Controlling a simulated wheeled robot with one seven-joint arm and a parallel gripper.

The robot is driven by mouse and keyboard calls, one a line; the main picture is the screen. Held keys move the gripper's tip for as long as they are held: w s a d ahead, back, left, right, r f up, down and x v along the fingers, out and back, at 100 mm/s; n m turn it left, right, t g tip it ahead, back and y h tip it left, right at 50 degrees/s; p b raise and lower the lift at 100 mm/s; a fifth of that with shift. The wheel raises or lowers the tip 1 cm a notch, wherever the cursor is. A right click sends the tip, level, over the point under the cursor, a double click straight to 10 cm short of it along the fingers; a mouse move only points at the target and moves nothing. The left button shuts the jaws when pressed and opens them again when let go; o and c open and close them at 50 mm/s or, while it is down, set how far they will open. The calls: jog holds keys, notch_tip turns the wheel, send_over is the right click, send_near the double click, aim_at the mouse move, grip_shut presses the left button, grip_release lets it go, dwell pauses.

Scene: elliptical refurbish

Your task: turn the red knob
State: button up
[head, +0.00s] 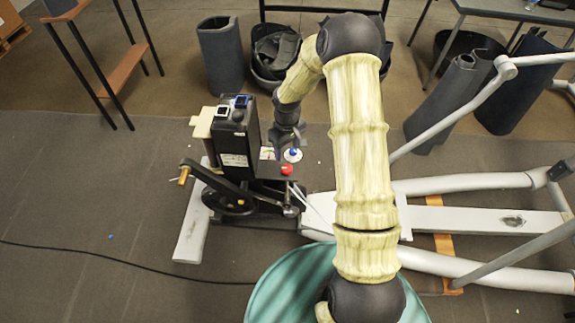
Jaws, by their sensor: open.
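The red knob (286,170) is small and sits on the front edge of a dark panel beside the black box of the elliptical machine. My gripper (288,143) is dark and points down over the panel, just behind the red knob in the picture. It looks apart from the red knob. Its fingers are small here and partly merge with the dark panel. A blue knob (293,152) on a white disc lies right by the gripper, to its right.
The black box (234,140) stands left of the panel. A crank with a pedal (184,176) sticks out at left. White frame tubes (470,183) run to the right. Rolled mats (221,55) and a bin stand behind. A cable (120,265) crosses the floor.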

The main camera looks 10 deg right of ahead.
aim_at(287, 168)
notch_tip(287, 168, down, 10)
jog(key=shift+r, duration=0.15)
dwell(0.3)
jog(key=c, duration=1)
